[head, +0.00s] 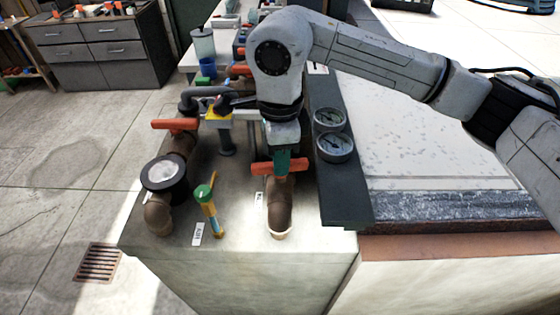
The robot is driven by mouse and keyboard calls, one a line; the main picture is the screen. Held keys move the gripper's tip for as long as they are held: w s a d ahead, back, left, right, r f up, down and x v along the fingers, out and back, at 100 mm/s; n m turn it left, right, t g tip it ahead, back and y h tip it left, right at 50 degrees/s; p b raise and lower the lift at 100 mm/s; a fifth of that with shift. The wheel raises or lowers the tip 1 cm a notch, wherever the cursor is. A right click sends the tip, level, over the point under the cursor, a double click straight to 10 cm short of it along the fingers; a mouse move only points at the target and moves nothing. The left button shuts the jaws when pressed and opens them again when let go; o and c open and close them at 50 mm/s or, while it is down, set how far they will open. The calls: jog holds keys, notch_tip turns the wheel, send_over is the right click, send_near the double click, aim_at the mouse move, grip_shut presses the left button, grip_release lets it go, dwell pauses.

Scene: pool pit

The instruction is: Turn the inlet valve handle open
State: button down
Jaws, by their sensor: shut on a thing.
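An orange valve handle (262,167) sits crosswise on top of a brown pipe elbow (280,205) near the front of the concrete plinth. My gripper (282,163) comes down from above onto this handle, with its green fingers shut on it near the middle. The fingers hide part of the handle. A small white tag stands beside the pipe, too small to read. A second orange handle (174,124) sits on another brown pipe at the left, apart from my gripper. I cannot tell from the labels which handle is the inlet one.
Two round gauges (335,148) are on the dark panel just right of my gripper. A green-and-yellow lever valve (207,205), a white tag (198,234) and a black-ringed fitting (163,174) stand to the left. A drain grate (99,263) lies in the open floor.

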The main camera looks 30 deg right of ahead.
jog(key=n+b, duration=0.3)
jog(key=shift+f+n, duration=0.2)
jog(key=shift+n, duration=0.1)
jog(key=n+b, duration=0.3)
jog(key=n, duration=0.1)
jog(key=shift+r+n, duration=0.15)
jog(key=shift+n, duration=0.15)
jog(key=n+b, duration=0.1)
jog(key=n, duration=0.3)
jog(key=shift+r+n, duration=0.1)
jog(key=shift+n, duration=2)
jog(key=c, duration=1)
grip_release()
notch_tip(320, 180, up, 11)
